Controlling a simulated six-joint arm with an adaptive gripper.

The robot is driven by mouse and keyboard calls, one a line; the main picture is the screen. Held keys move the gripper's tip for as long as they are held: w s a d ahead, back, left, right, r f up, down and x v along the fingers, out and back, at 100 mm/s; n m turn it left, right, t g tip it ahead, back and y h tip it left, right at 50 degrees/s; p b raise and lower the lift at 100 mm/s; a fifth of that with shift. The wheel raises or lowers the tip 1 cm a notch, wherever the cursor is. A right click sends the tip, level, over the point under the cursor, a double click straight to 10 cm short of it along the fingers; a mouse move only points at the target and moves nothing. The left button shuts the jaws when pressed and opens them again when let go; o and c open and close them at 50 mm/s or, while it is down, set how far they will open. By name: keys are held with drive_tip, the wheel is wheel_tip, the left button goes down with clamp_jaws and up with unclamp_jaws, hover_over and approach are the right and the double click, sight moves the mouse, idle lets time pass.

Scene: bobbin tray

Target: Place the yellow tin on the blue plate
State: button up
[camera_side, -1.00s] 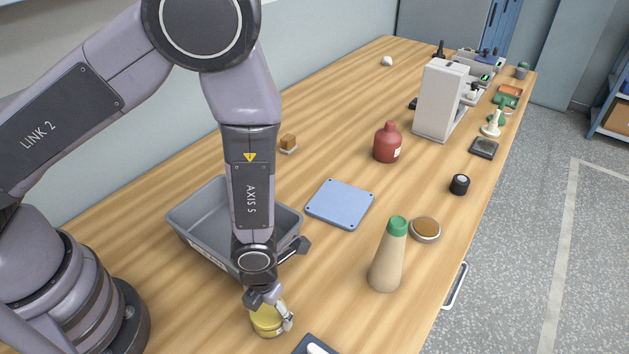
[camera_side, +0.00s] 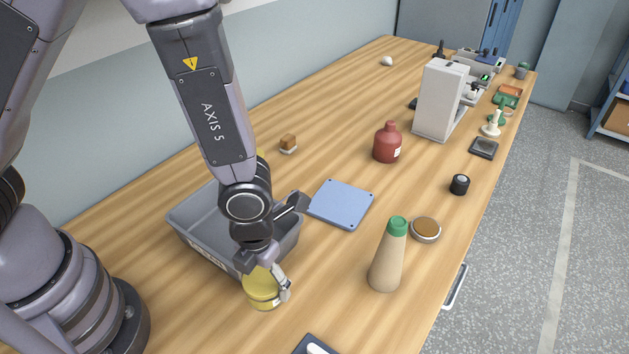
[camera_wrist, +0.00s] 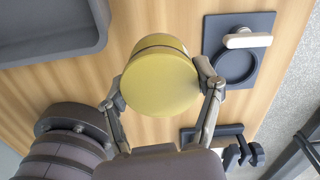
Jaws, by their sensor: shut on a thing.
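The yellow tin (camera_side: 261,289) is held between the fingers of my gripper (camera_side: 265,272), at the front of the table just before the grey bin. In the wrist view the yellow tin (camera_wrist: 160,82) fills the gap between the two fingers of my gripper (camera_wrist: 162,92), which touch its sides. It appears raised off the table. The blue plate (camera_side: 341,204) lies flat and bare on the table, behind and to the right of the tin.
The grey bin (camera_side: 185,222) stands behind my gripper, left of the plate. A tan bottle with a green cap (camera_side: 387,262) stands upright right of the tin. A round brown-topped dish (camera_side: 425,229) and a red bottle (camera_side: 387,144) stand beyond. A dark tray (camera_wrist: 238,50) lies near the table edge.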

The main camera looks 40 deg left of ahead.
drive_tip(key=w+a+r+n, duration=0.3)
drive_tip(key=w+a+n, duration=0.1)
drive_tip(key=w, duration=0.4)
drive_tip(key=n, duration=0.3)
hover_over(333, 209)
drive_tip(key=s, duration=0.1)
drive_tip(key=f, duration=0.6)
drive_tip(key=shift+a+f, duration=0.15)
drive_tip(key=shift+a, duration=0.05)
drive_tip(key=shift+w+d+f, duration=0.15)
drive_tip(key=shift+w+f, duration=0.2)
drive_tip(key=shift+f, duration=0.05)
drive_tip(key=shift+w+f, duration=0.2)
drive_tip(key=shift+f, duration=1.6)
